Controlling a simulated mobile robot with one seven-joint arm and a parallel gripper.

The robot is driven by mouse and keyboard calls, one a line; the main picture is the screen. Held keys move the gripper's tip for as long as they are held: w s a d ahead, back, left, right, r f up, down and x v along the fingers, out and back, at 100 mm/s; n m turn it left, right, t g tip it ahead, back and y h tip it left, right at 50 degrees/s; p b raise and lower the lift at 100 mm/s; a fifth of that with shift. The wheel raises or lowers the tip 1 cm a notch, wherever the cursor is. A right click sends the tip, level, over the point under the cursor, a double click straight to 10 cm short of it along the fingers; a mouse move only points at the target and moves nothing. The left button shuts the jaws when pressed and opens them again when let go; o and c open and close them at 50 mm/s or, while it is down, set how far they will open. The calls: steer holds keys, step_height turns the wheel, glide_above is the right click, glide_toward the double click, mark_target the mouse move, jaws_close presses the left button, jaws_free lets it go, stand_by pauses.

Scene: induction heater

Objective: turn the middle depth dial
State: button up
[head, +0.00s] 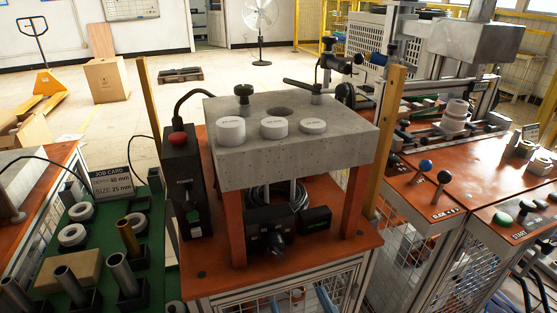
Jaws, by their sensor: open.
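Three white round pieces with small dark print on top sit in a row on the grey speckled block (300,165). The middle white piece (273,127) stands between the taller left one (231,131) and the flatter right one (312,126). The print is too small to read. Below the block, a black knob (279,243) sits on the front of a dark unit between the orange legs. I cannot tell from the picture which of these is labelled as a depth dial. My gripper is not in view.
A black power box (182,190) with a red button stands left of the block. A job card (112,182) reads depth 40 mm, size 25 mm. Wooden posts (387,140) flank the block.

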steer(key=w+a+r+t+p, duration=0.1)
steer(key=w+r+p, duration=0.1)
steer(key=r, duration=0.9)
steer(key=w+a+r+t+h+p, duration=0.1)
steer(key=r+p, duration=0.4)
steer(key=r, duration=0.7)
steer(key=w+a+r+t+p, duration=0.1)
steer(key=w+r+t+p, duration=0.1)
steer(key=r, duration=1)
steer(key=shift+w+a+p, duration=0.3)
steer(key=shift+w+p, duration=0.15)
steer(key=shift+p, duration=0.35)
steer(key=g+y+b, duration=0.2)
steer(key=g+b, duration=0.2)
steer(key=b, duration=0.9)
glide_toward(279, 255)
steer(key=p+x, duration=0.2)
steer(key=x, duration=0.7)
steer(key=shift+c, duration=0.4)
steer(key=shift+s, duration=0.1)
jaws_close()
